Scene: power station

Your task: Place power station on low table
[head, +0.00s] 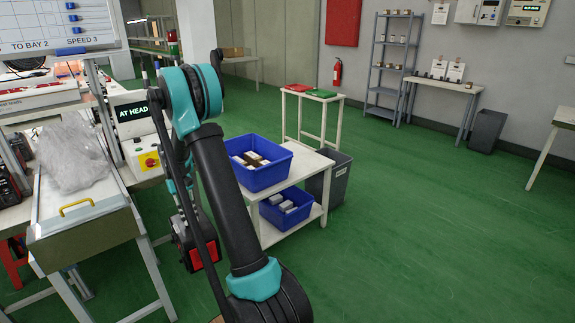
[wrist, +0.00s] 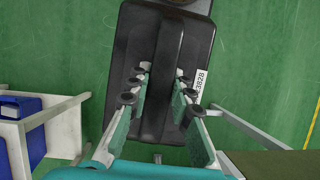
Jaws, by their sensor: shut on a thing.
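The power station (head: 187,250) is a dark box with a red panel, hanging above the green floor beside my arm in the head view. In the wrist view the black power station (wrist: 195,30) fills the upper middle, with a white label on its right side. My gripper (wrist: 160,72) is shut on its handle, with green pads on both sides. In the head view my gripper is largely hidden. A low table (head: 85,236) with a pale top and olive sides stands at the left; its olive edge shows in the wrist view (wrist: 270,165).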

